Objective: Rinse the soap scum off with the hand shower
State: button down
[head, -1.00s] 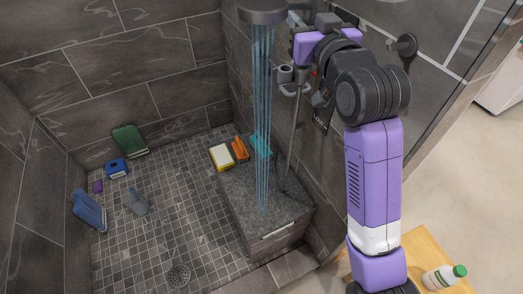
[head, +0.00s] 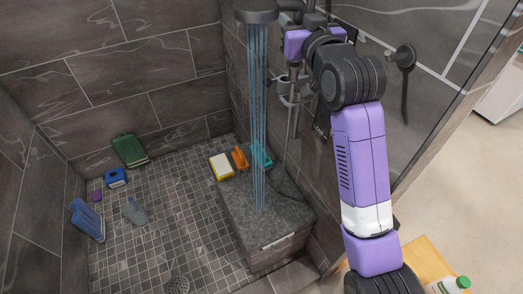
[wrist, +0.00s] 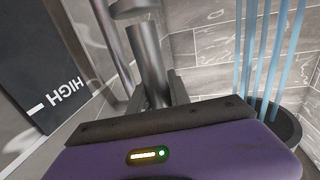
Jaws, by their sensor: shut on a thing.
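The hand shower's dark round head (head: 256,12) is at the top of the head view, with blue water streams (head: 258,110) falling from it onto the grey stone bench (head: 244,205). It also shows in the wrist view (wrist: 275,122), right of my gripper. My gripper (head: 308,18) is high beside the shower wall, right of the head. In the wrist view my gripper (wrist: 155,105) is shut on the grey shower handle (wrist: 148,62). The fingertips are partly hidden. I cannot clearly pick out soap scum on the bench.
A yellow-white sponge (head: 221,167), an orange item (head: 240,158) and a teal item (head: 261,157) sit at the bench's back. Bottles and a green item (head: 130,150) lie on the tiled floor. A wall knob (head: 403,56) is right of my arm. A wooden stool (head: 425,262) stands front right.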

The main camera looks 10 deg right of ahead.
jog(key=shift+w+a+b, duration=0.15)
jog(key=shift+w+b, duration=0.05)
jog(key=shift+w, duration=1.25)
jog(key=shift+w+a+b, duration=0.1)
jog(key=shift+w+b, duration=0.05)
jog(key=shift+w, duration=1.25)
jog(key=shift+r, duration=0.1)
